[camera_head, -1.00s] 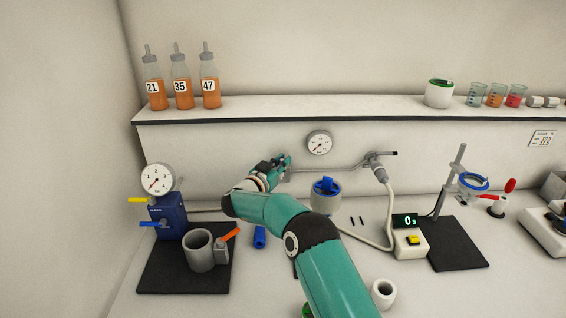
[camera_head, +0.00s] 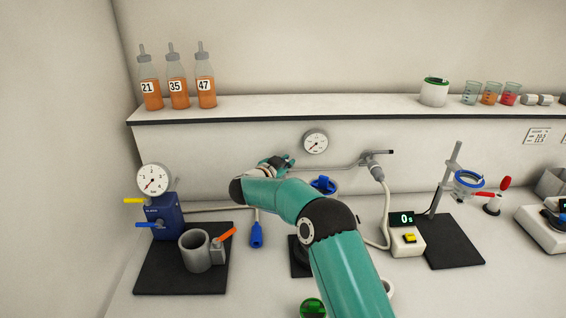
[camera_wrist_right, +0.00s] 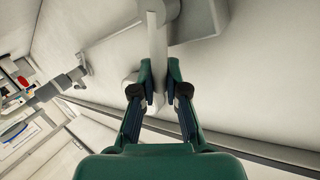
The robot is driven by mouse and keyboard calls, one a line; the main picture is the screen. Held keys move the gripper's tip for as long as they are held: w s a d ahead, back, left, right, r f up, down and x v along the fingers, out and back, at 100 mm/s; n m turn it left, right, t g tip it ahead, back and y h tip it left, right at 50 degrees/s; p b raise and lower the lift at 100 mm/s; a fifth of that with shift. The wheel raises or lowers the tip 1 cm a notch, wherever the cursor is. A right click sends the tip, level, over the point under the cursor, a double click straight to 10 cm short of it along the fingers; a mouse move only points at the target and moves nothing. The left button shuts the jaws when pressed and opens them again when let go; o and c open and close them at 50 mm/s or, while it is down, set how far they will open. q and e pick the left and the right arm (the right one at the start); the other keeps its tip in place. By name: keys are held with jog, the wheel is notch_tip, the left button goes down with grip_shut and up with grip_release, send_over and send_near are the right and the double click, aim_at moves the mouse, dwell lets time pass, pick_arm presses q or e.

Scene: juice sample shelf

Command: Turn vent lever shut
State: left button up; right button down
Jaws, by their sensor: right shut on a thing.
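My right gripper (camera_head: 280,162) is at the wall below the shelf, at the left end of a grey wall pipe (camera_head: 335,166). In the right wrist view its two fingers (camera_wrist_right: 159,78) are shut on a pale upright bar (camera_wrist_right: 157,45), which joins a grey fitting (camera_wrist_right: 200,20) at the top. This bar looks like the vent lever; its own shape is hidden behind my gripper in the head view. I cannot tell from the frames how far it is turned. My left gripper is not in view.
A blue box (camera_head: 165,212) with a gauge, a yellow lever (camera_head: 134,201) and a blue lever (camera_head: 149,225) stands at left. A grey cup (camera_head: 195,252) is on a black mat (camera_head: 160,282). Bottles (camera_head: 178,88) stand on the shelf (camera_head: 300,107). A white timer box (camera_head: 405,243) is right of my arm.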

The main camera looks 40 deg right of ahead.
jog(key=shift+s+d+f+m+y, duration=0.35)
jog(key=shift+d+m+y, duration=0.2)
jog(key=shift+m+y, duration=0.25)
jog(key=c, duration=1.2)
grip_release()
jog(key=shift+a, duration=0.1)
jog(key=v, duration=1.1)
jog(key=shift+s+a, duration=0.2)
jog(key=shift+a, duration=0.15)
